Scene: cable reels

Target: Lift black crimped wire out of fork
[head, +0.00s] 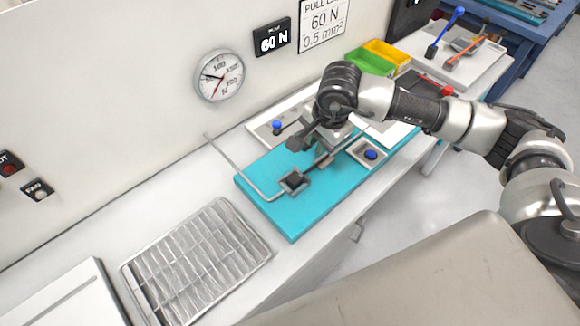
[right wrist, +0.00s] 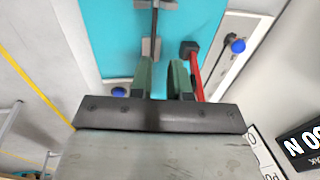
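My right gripper (right wrist: 161,68) points down over the turquoise board. Its two green fingers stand apart, with board showing between them. A thin dark bar, apparently the black crimped wire (right wrist: 155,22), runs along the board and through a grey piece that may be the fork (right wrist: 151,47). In the right wrist view it leads toward the gap between the fingers; whether it enters it is unclear. In the head view, my right gripper (head: 322,150) covers much of this spot. A dark bar there runs to a grey block (head: 295,182). My left gripper is not in view.
A red stick with a black block (right wrist: 188,48) lies beside the right finger. Blue knobs (head: 277,126) (head: 371,155) flank the turquoise board (head: 292,222). A bent grey rod (head: 240,172) rises at its left. A wire rack (head: 195,262) lies nearer; green and yellow bins (head: 368,62) stand behind.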

